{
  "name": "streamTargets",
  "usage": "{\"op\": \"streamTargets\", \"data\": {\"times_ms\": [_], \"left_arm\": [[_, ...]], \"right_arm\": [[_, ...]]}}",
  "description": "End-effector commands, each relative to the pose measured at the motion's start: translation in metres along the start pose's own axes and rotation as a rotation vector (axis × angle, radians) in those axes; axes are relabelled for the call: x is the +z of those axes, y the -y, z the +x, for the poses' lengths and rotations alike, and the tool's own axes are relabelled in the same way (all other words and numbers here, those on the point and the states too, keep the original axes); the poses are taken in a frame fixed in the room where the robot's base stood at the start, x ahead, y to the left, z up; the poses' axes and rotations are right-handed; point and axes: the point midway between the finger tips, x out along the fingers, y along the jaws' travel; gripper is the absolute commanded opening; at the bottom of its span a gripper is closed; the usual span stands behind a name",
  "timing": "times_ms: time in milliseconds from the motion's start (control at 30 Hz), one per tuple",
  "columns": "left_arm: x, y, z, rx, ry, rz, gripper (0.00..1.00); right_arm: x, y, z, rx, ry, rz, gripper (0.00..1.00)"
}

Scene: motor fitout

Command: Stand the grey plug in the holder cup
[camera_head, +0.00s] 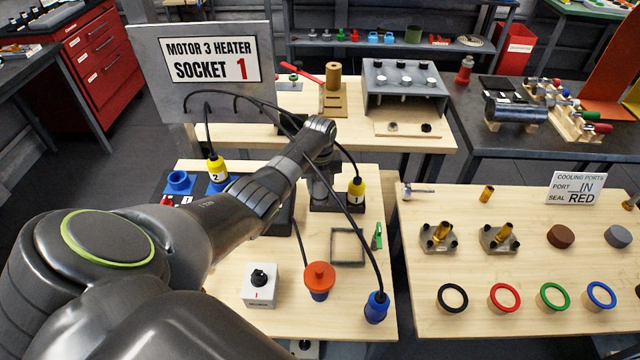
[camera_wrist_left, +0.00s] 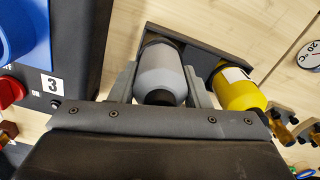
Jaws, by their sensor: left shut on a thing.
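My left gripper (camera_wrist_left: 161,68) is shut on the grey plug (camera_wrist_left: 160,76), one finger on each side of it. In the left wrist view the far end of the grey plug meets the dark holder (camera_wrist_left: 205,48); I cannot tell how deep it sits in a cup. A yellow plug (camera_wrist_left: 240,92) stands right beside it at the same holder. In the head view the holder (camera_head: 325,199) shows partly, with the yellow plug marked 1 (camera_head: 357,188) at its right. My left arm hides the grey plug there. My right gripper is not in view.
A yellow plug marked 2 (camera_head: 216,169) stands at the left. A white switch box (camera_head: 260,286), an orange-capped plug (camera_head: 319,278) and a blue plug (camera_head: 376,308) are nearer. Black cables hang from the sign panel (camera_head: 205,72). A square frame (camera_head: 333,246) lies right of middle.

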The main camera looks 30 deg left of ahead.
Motion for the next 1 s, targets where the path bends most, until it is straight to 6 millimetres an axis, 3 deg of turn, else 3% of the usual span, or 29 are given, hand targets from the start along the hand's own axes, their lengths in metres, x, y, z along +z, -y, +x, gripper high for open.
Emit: {"op": "streamTargets", "data": {"times_ms": [633, 667, 700, 833, 1000], "left_arm": [[0.0, 0.0, 0.017, 0.0, 0.0, 0.0, 0.16], [0.0, 0.0, 0.016, 0.0, 0.0, 0.0, 0.45], [0.0, 0.0, 0.015, 0.0, 0.0, 0.0, 0.51], [0.0, 0.0, 0.016, 0.0, 0.0, 0.0, 0.68], [0.0, 0.0, 0.016, 0.0, 0.0, 0.0, 0.68]], "right_arm": [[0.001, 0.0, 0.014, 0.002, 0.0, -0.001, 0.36], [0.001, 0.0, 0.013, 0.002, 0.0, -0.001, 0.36], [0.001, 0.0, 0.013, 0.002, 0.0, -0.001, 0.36], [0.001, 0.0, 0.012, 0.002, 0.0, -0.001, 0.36], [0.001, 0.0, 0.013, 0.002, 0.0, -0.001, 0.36]]}}
